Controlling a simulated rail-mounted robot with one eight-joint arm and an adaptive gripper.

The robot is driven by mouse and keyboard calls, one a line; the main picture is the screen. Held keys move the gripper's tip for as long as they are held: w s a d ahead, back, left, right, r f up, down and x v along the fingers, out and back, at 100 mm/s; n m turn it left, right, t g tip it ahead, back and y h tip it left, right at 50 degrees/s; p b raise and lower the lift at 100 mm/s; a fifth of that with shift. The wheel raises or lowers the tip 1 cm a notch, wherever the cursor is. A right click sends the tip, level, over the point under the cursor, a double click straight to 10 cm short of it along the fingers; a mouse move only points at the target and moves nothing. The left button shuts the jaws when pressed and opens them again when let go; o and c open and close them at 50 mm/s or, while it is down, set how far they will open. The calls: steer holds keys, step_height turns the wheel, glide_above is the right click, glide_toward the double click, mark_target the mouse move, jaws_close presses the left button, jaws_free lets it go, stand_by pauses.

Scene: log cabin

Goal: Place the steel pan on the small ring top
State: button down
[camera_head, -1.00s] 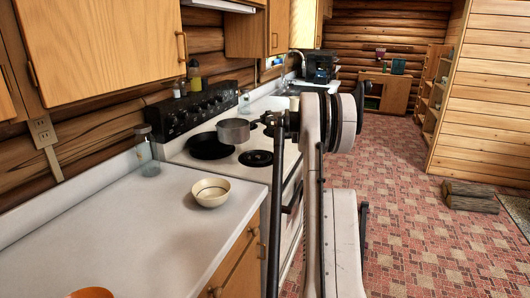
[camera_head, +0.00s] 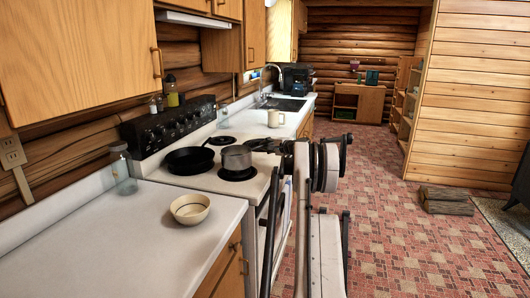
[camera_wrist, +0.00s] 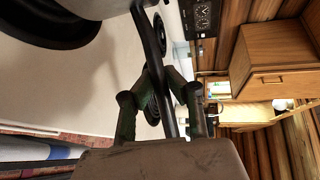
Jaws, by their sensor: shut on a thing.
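The steel pan (camera_head: 236,158) is upright over the near right ring (camera_head: 238,175) of the white stove (camera_head: 205,181). A small gap may remain under it; I cannot tell if it touches. My gripper (camera_head: 268,146) is to its right, shut on its dark handle. In the wrist view, the fingers (camera_wrist: 155,80) close around the handle (camera_wrist: 150,35), and the pan's side (camera_wrist: 95,7) shows at the top edge. A smaller ring (camera_head: 222,140) lies bare at the back of the stove. A further ring (camera_wrist: 152,112) shows partly between the fingers.
A black skillet (camera_head: 189,161) sits left of the pan, close to it. A white mug (camera_head: 275,118) stands beyond the stove. A bowl (camera_head: 190,208) and a glass jar (camera_head: 122,170) are on the near counter. The control panel (camera_head: 168,128) runs along the wall.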

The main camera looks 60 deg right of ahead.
steer(key=shift+f, duration=1.4)
steer(key=c, duration=1.8)
jaws_free()
steer(key=v, duration=1.2)
